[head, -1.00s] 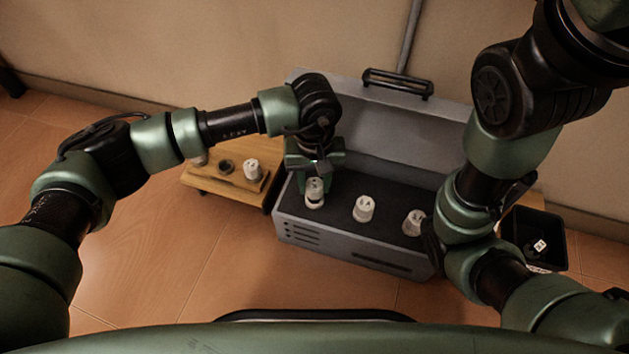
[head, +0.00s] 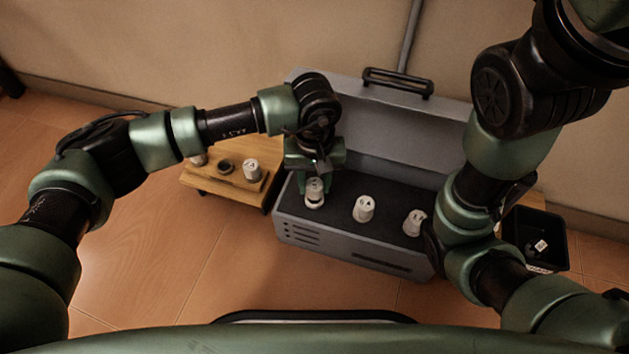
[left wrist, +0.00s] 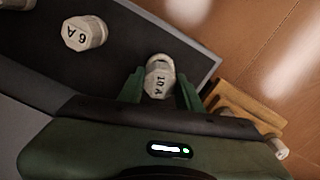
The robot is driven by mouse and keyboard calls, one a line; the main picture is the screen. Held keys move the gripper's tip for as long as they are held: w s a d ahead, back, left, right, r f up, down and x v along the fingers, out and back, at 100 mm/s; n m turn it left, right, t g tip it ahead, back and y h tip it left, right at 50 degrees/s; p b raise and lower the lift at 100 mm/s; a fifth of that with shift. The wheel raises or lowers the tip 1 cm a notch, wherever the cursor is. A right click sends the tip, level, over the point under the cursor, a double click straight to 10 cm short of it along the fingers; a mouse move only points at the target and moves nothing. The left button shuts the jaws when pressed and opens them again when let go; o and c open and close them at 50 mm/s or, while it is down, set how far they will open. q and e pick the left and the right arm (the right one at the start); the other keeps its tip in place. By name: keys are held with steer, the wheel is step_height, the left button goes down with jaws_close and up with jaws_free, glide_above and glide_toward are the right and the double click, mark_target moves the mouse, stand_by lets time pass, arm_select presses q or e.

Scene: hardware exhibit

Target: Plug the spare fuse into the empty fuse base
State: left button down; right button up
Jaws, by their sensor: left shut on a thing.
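The spare fuse (head: 315,186) is a white cylinder with dark lettering on top. My left gripper (head: 316,172) is shut on it, pointing down, and holds it upright over the leftmost fuse base (head: 314,202) in the grey case. A dark band shows between fuse and base; I cannot tell how far the fuse is seated. In the left wrist view the fuse (left wrist: 158,82) sits between the two green fingers (left wrist: 160,90), its lettered top facing the camera. My right gripper is out of view; only its arm shows.
The open grey case (head: 345,243) also holds a middle fuse (head: 363,208) and a right fuse (head: 414,222). A wooden stand (head: 232,188) at left bears a white fuse (head: 252,169) and a dark ring (head: 225,167). A black bin (head: 541,260) stands at right.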

arm_select(q)
steer(key=shift+f+b, duration=1)
stand_by(1.3)
steer(key=c, duration=0.9)
jaws_free()
steer(key=o, duration=0.5)
steer(key=shift+r, duration=0.2)
steer(key=shift+r+p, duration=2.1)
steer(key=shift+r, duration=1.3)
